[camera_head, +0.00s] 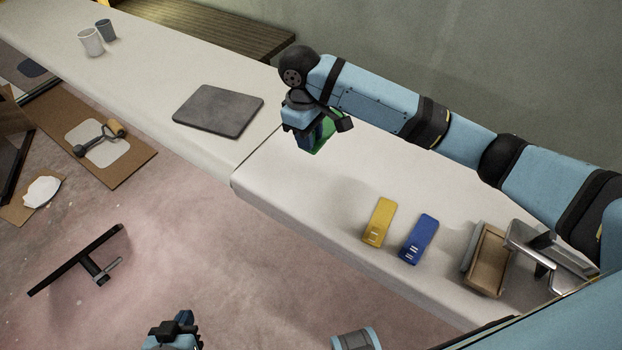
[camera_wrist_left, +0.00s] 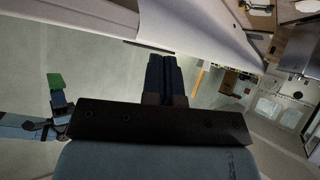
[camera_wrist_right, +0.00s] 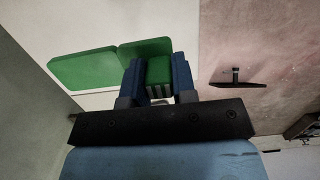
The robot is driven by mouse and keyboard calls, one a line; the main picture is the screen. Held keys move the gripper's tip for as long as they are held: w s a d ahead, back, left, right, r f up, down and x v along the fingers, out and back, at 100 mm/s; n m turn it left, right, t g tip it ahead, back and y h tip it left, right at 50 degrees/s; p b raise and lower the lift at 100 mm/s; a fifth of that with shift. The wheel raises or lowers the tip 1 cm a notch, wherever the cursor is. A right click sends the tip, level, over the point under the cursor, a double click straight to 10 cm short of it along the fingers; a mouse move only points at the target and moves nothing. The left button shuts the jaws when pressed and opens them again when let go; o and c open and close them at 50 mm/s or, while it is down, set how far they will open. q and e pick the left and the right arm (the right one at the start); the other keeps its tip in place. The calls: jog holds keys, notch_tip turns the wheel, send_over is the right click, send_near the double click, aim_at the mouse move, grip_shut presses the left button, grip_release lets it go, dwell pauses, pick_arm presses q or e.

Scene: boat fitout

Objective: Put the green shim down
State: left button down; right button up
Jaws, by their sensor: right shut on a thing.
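My right gripper (camera_wrist_right: 158,80) is shut on the green shim (camera_wrist_right: 147,48), whose striped end sits between the fingers. In the head view the right gripper (camera_head: 312,140) is over the white bench top, partly covering the green shim (camera_head: 325,137). I cannot tell whether the shim touches the bench. A second flat green patch (camera_wrist_right: 82,69) shows left of the shim in the right wrist view; its nature is unclear. The yellow shim (camera_head: 379,222) and blue shim (camera_head: 419,239) lie side by side on the bench. My left gripper (camera_wrist_left: 166,78) is shut and empty, away from the bench.
A grey pad (camera_head: 218,111) lies on the adjoining bench section, left of the right gripper. A wooden block (camera_head: 487,260) and metal piece (camera_head: 545,255) stand at the right. Two cups (camera_head: 91,42) are far left.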

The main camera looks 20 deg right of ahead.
jog(key=b, duration=0.1)
send_over(311, 195)
notch_tip(311, 195, down, 13)
jog(key=shift+w+r, duration=0.1)
jog(key=shift+w, duration=0.05)
jog(key=shift+f, duration=0.45)
notch_tip(311, 195, down, 4)
jog(key=shift+a+f+b, duration=0.1)
jog(key=shift+f+b, duration=0.1)
jog(key=shift+b, duration=0.4)
pick_arm(q)
jog(key=shift+d+f, duration=0.1)
jog(key=shift+f, duration=0.5)
jog(key=shift+d+r, duration=0.1)
pick_arm(e)
jog(key=shift+f, duration=0.1)
jog(key=o, duration=0.9)
jog(key=shift+f, duration=0.1)
jog(key=shift+o, duration=0.2)
